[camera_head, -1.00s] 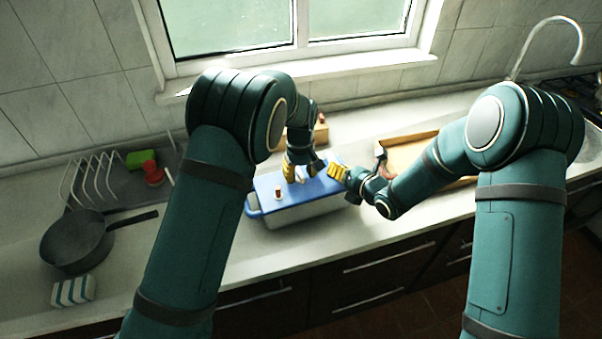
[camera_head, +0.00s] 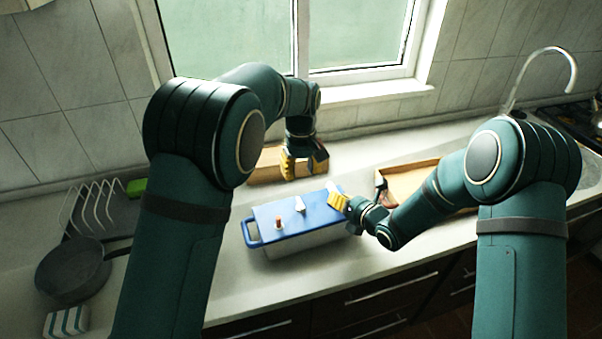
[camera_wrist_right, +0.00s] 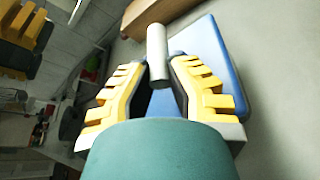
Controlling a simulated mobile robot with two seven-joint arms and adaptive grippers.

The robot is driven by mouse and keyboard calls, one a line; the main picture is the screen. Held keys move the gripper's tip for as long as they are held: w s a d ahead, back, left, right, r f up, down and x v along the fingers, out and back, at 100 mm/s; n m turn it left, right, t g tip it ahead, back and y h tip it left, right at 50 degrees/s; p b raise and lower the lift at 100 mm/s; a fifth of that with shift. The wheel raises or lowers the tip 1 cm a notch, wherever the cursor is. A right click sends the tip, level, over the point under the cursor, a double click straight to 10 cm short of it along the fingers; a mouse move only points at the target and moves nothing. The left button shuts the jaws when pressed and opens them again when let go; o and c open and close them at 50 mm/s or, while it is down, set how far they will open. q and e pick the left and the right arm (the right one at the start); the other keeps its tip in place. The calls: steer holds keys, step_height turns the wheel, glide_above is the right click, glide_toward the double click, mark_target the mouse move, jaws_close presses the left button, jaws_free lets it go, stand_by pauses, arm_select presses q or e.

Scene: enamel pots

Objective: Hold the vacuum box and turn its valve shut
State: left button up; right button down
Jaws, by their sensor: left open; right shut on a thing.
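The vacuum box (camera_head: 305,242) has a blue lid and pale sides and stands on the counter. It also shows in the right wrist view (camera_wrist_right: 228,70). A white lever (camera_head: 300,204), apparently the valve, stands on the lid, with a small reddish knob (camera_head: 278,223) to its left. My right gripper (camera_head: 338,200) is shut at the box's right end. In the wrist view its fingers (camera_wrist_right: 160,72) close around a grey cylindrical bar (camera_wrist_right: 157,45). My left gripper (camera_head: 304,162) is open and empty behind the box, apart from the lever.
A wooden block or board (camera_head: 265,167) lies behind the box, near my left gripper. A wooden tray (camera_head: 412,178) is to the right. A dark pan (camera_head: 72,271), wire rack (camera_head: 92,212) and striped sponge (camera_head: 66,321) are at the left. The front counter is clear.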

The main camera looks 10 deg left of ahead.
steer(key=shift+f, duration=0.1)
steer(key=c, duration=1)
jaws_free()
steer(key=v, duration=1.2)
step_height(320, 180, up, 6)
steer(key=shift+s+p, duration=0.1)
steer(key=shift+p, duration=0.55)
